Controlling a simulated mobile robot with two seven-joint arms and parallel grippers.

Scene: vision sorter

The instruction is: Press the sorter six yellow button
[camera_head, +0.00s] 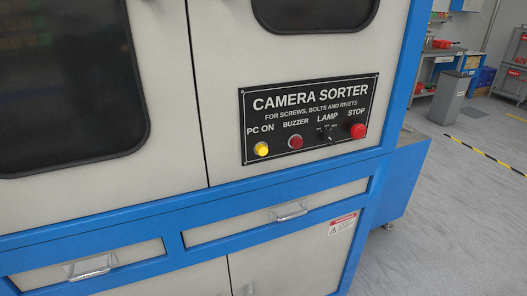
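The sorter (160,180) is a light grey cabinet with a blue frame that fills the left and middle of the head view. A black panel (300,92) labelled "CAMERA SORTER" is on its front. The yellow button (262,149) is at the panel's lower left, under the words "PC ON". To its right are a red buzzer button (295,143), a black lamp knob (327,136) and a red stop button (358,131). I cannot read a sorter number. Neither of my grippers shows.
Metal drawer handles (289,212) stick out below the panel, with another at the lower left. Grey floor (450,220) is open at the right. A grey bin (450,97) and workbenches stand farther back, by yellow-black floor tape.

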